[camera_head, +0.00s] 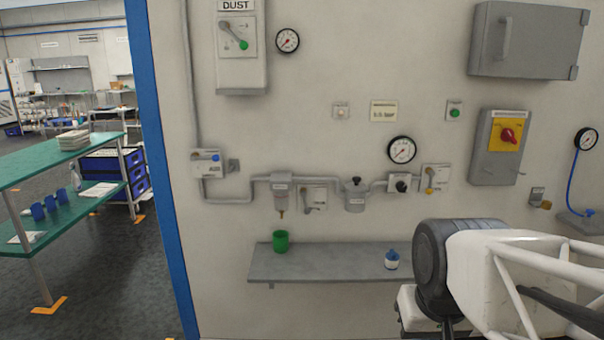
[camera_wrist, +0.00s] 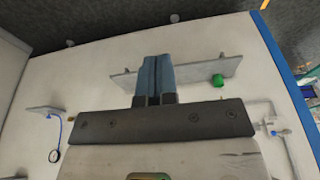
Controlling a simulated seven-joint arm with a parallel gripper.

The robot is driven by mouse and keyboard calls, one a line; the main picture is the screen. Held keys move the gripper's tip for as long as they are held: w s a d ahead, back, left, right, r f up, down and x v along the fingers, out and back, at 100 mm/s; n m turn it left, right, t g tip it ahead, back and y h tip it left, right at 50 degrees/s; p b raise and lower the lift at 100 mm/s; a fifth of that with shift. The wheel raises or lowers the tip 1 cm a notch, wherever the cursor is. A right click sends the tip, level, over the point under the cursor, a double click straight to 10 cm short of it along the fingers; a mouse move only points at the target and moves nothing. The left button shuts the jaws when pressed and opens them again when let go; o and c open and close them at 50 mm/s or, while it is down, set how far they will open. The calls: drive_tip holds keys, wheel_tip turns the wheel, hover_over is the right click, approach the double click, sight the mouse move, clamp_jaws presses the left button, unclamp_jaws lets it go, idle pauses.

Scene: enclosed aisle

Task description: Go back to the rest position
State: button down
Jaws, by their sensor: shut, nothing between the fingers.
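My gripper shows in the wrist view (camera_wrist: 155,62), its two blue-grey fingers side by side with no gap and nothing between them. It points toward the wall, with the grey shelf behind the fingers in that view. In the head view my arm fills the lower right, and the fingers cannot be made out there. The rest position is not marked by anything in view.
The grey wall shelf (camera_head: 320,264) carries a green cup (camera_head: 280,241) and a small blue-and-white item (camera_head: 391,259). Pipes, valves and gauges, including a round gauge (camera_head: 401,150), sit above it. A red-handled switch box (camera_head: 497,147) is at right. Open floor (camera_head: 110,285) lies left of the blue post (camera_head: 163,170).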

drive_tip(key=s, duration=0.1)
drive_tip(key=s+f, duration=0.1)
drive_tip(key=s, duration=0.1)
drive_tip(key=shift+d+f, duration=0.15)
drive_tip(key=shift+d, duration=0.05)
drive_tip(key=w+a+r+m+t+y, duration=0.1)
drive_tip(key=w+a+r, duration=0.15)
drive_tip(key=w, duration=1.45)
drive_tip(key=w+a+r+y, duration=0.1)
drive_tip(key=w+r, duration=0.2)
drive_tip(key=w, duration=1.4)
drive_tip(key=w+a+f, duration=0.1)
drive_tip(key=w+f, duration=0.2)
drive_tip(key=w, duration=0.8)
drive_tip(key=w+a+f+m+t, duration=0.1)
drive_tip(key=w+f, duration=0.3)
drive_tip(key=w, duration=0.8)
drive_tip(key=w+a+f+m+t+y, duration=0.1)
drive_tip(key=w+a+f, duration=0.1)
drive_tip(key=w, duration=0.9)
drive_tip(key=shift+w+f, duration=0.3)
drive_tip(key=shift+f, duration=0.55)
drive_tip(key=shift+f, duration=0.1)
